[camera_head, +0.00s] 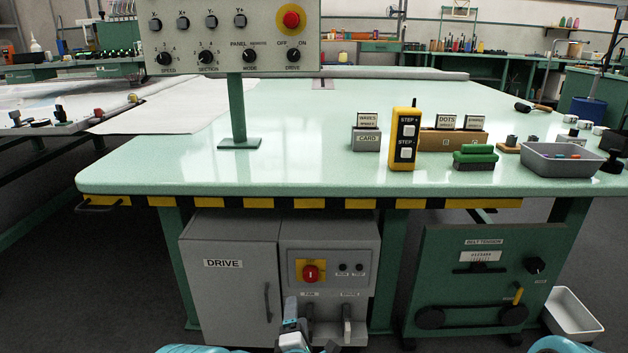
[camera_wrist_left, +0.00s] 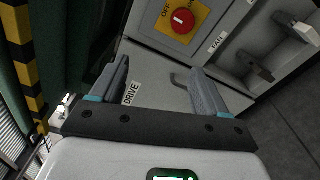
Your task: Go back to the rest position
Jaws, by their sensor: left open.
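My left gripper (camera_wrist_left: 158,88) is open and empty in the left wrist view, its two grey fingers apart in front of the grey drive cabinet. In the head view my left gripper (camera_head: 292,325) shows at the bottom middle, low in front of the drive cabinet (camera_head: 228,290) and its switch panel (camera_head: 328,254). The red knob (camera_head: 310,272) on a yellow plate sits above and a little right of it. The same red knob shows at the top of the left wrist view (camera_wrist_left: 181,19). My right gripper is not in either view.
The green table (camera_head: 300,160) has a black and yellow striped front edge. A control panel (camera_head: 222,35) stands on a post. A yellow step pendant (camera_head: 405,140), card boxes (camera_head: 366,138), a green-backed brush (camera_head: 475,156) and a grey tray (camera_head: 562,168) stand on the right. A white bin (camera_head: 572,318) is on the floor.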

